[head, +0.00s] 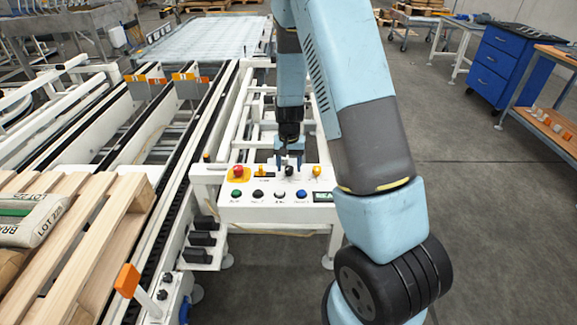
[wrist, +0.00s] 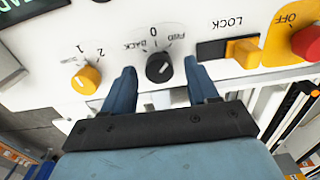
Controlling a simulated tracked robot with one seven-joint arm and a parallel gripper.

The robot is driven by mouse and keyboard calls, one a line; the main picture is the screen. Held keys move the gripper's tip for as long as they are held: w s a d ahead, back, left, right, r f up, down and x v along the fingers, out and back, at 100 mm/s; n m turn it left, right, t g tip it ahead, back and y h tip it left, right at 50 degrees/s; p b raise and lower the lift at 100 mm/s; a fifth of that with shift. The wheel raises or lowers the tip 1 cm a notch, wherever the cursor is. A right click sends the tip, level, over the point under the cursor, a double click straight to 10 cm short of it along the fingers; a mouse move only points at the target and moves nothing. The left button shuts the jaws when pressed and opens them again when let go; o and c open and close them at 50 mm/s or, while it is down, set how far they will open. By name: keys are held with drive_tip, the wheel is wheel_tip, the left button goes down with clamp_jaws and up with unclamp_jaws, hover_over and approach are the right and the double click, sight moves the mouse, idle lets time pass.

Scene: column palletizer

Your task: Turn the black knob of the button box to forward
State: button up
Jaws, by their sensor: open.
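The button box (head: 262,207) is a white panel at the end of the conveyor frame. Its black knob (head: 289,171) sits on the top face, and in the wrist view the knob (wrist: 159,67) lies by the upside-down labels BACK, 0 and FWD. I cannot surely tell which label its pointer faces. My gripper (head: 289,158) is over the box, pointing down. In the wrist view my gripper's two blue fingers (wrist: 160,68) are open, one on each side of the knob, with a visible gap on both sides.
A yellow knob (wrist: 86,79) marked 1 and 2 is left of the fingers in the wrist view. A yellow LOCK slider (wrist: 243,52) and a red button (wrist: 308,43) are to the right. A wooden pallet (head: 75,222) stands at left in the head view.

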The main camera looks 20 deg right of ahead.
wheel_tip(320, 180, up, 13)
idle(0.5)
drive_tip(key=shift+r, duration=0.2)
wheel_tip(320, 180, up, 8)
drive_tip(key=t, duration=0.1)
hover_over(289, 167)
drive_tip(key=s, duration=0.5)
drive_tip(key=s+r+n+t, duration=0.2)
drive_tip(key=s+r, duration=0.5)
drive_tip(key=s, duration=0.4)
drive_tip(key=s+r+n+t, duration=0.1)
drive_tip(key=s+r+t, duration=0.1)
drive_tip(key=s+r, duration=0.6)
drive_tip(key=s, duration=0.4)
drive_tip(key=shift+s+n+t, duration=0.25)
drive_tip(key=shift+n+t, duration=0.05)
drive_tip(key=shift+n, duration=0.1)
